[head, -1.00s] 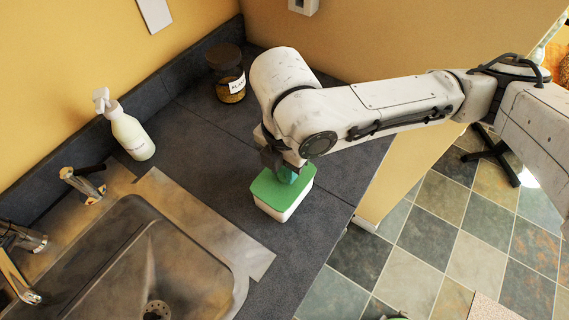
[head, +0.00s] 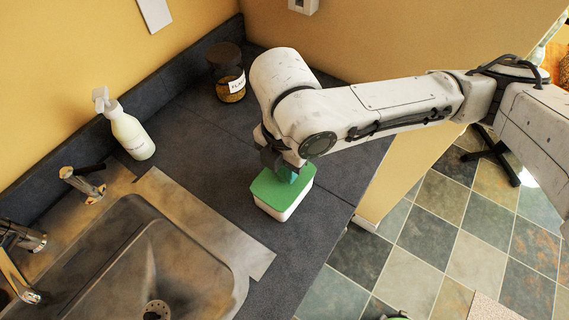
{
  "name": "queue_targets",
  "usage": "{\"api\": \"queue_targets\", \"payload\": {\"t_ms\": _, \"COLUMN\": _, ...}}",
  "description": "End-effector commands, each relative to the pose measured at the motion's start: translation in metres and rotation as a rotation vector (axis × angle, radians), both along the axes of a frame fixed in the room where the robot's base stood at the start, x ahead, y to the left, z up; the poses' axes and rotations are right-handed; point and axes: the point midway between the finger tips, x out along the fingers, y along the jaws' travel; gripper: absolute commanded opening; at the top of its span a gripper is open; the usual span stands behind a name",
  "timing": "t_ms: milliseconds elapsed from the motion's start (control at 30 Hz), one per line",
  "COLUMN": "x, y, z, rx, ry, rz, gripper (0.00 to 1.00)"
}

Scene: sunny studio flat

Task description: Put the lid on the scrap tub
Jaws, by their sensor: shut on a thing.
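The scrap tub (head: 282,212) is a white box standing on the dark counter, right of the sink. The green lid (head: 272,190) lies over the top of the tub and looks about level; I cannot tell whether it is pressed down all round. My gripper (head: 286,174) points down at the lid's far part and is shut on the lid, at a teal-green piece that looks like its knob. My arm hides the lid's far edge and most of the fingers.
A steel sink (head: 185,222) with taps (head: 84,186) lies to the left. A white spray bottle (head: 130,132) and a brown-lidded jar (head: 228,76) stand near the wall. The counter's edge (head: 338,238) drops to the tiled floor on the right.

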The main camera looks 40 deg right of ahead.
Motion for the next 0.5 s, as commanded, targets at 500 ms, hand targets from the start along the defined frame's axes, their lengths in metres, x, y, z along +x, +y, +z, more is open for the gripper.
{"api": "queue_targets", "payload": {"t_ms": 500, "x": -0.0002, "y": -0.0001, "z": -0.0027, "rx": 0.0, "ry": 0.001, "rz": 0.0, "gripper": 0.38}}
